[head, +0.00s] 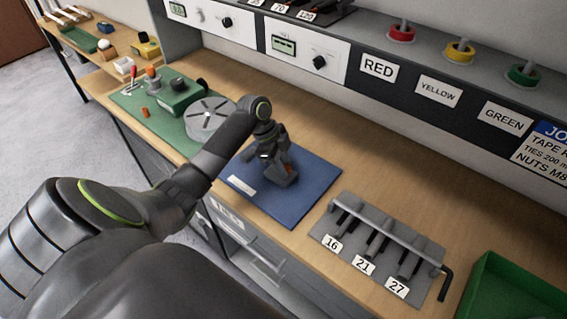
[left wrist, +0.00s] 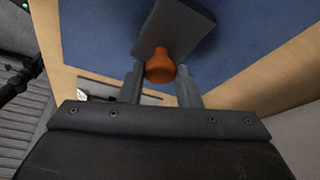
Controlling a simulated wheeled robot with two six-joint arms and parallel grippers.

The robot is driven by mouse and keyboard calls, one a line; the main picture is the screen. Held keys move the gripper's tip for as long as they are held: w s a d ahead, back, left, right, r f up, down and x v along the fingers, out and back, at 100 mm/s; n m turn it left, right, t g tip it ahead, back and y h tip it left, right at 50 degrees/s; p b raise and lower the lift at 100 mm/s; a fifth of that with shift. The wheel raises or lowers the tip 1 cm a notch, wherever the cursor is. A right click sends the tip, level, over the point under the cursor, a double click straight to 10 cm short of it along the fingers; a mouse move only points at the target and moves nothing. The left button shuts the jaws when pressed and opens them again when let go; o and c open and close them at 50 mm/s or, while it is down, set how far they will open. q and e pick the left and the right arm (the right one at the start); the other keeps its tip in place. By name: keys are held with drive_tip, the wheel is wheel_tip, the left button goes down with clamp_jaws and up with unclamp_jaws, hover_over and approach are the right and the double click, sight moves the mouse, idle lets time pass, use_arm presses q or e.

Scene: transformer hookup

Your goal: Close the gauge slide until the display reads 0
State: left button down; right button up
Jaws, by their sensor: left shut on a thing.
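The blue mat (head: 310,190) lies on the wooden bench. My left gripper (head: 283,172) is low over the mat, and my arm and hand cover most of what is there. In the left wrist view, the fingers of my left gripper (left wrist: 160,85) are on both sides of an orange knob (left wrist: 160,68) and shut on it. The knob sits against a dark grey block (left wrist: 178,28), which looks like part of the gauge. No gauge display or reading can be made out. My right gripper is not in view.
A grey rack (head: 380,250) with hex keys marked 16, 21 and 27 stands right of the mat. A green bin (head: 510,290) is at the lower right. A green work mat with a grey disc (head: 211,120) is at the left. Bench behind the blue mat is clear.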

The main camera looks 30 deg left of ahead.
use_arm(q)
drive_tip(key=a, duration=0.5)
drive_tip(key=a+b, duration=0.1)
drive_tip(key=a, duration=0.1)
drive_tip(key=shift+w+a, duration=0.15)
drive_tip(key=shift+w, duration=0.15)
drive_tip(key=shift+r, duration=0.1)
drive_tip(key=c, duration=1.1)
unclamp_jaws()
drive_tip(key=shift+o, duration=0.2)
drive_tip(key=shift+a+r, duration=0.15)
drive_tip(key=shift+r, duration=0.2)
drive_tip(key=b+v, duration=0.3)
drive_tip(key=v, duration=1.3)
drive_tip(key=shift+r, duration=0.25)
